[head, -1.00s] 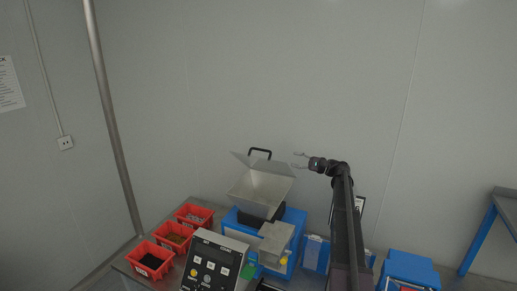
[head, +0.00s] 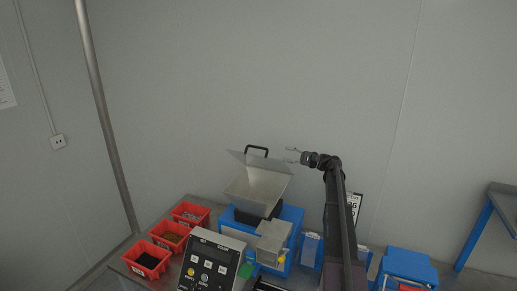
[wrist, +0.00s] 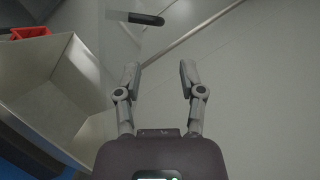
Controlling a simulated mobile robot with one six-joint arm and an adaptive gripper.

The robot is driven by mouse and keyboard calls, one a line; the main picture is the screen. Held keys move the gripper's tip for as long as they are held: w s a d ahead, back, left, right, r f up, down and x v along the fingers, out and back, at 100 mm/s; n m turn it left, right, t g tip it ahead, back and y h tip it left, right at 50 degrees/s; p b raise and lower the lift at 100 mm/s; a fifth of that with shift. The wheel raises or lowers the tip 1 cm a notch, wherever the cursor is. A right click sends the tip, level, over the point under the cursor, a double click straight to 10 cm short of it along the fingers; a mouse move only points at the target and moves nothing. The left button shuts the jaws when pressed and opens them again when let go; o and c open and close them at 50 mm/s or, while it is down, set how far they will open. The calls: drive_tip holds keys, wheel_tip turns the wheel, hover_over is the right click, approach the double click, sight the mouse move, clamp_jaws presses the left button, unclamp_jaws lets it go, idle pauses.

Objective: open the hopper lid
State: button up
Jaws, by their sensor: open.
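The grey metal hopper (head: 252,192) sits on a blue machine, and its inside shows. Its lid (head: 262,161) stands raised and tilted at the back of the mouth, with a black handle (head: 257,148) at its top edge. My gripper (head: 290,156) is to the right of the handle, apart from it, with its fingers pointing left. In the wrist view my gripper (wrist: 160,76) is open and empty. The hopper (wrist: 45,85) lies to the left there, and the handle (wrist: 146,19) shows beyond the fingertips.
Red bins (head: 147,261) with contents stand left of the machine. A control panel (head: 208,267) is in front. A blue box (head: 409,262) sits at the right. A pipe (head: 108,130) runs up the left side. The wall behind is bare.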

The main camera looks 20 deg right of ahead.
sight(259, 148)
drive_tip(key=p+x, duration=0.2)
drive_tip(key=x, duration=1)
drive_tip(key=shift+w+a, duration=0.15)
drive_tip(key=shift+a, duration=0.1)
drive_tip(key=shift+d, duration=0.1)
clamp_jaws()
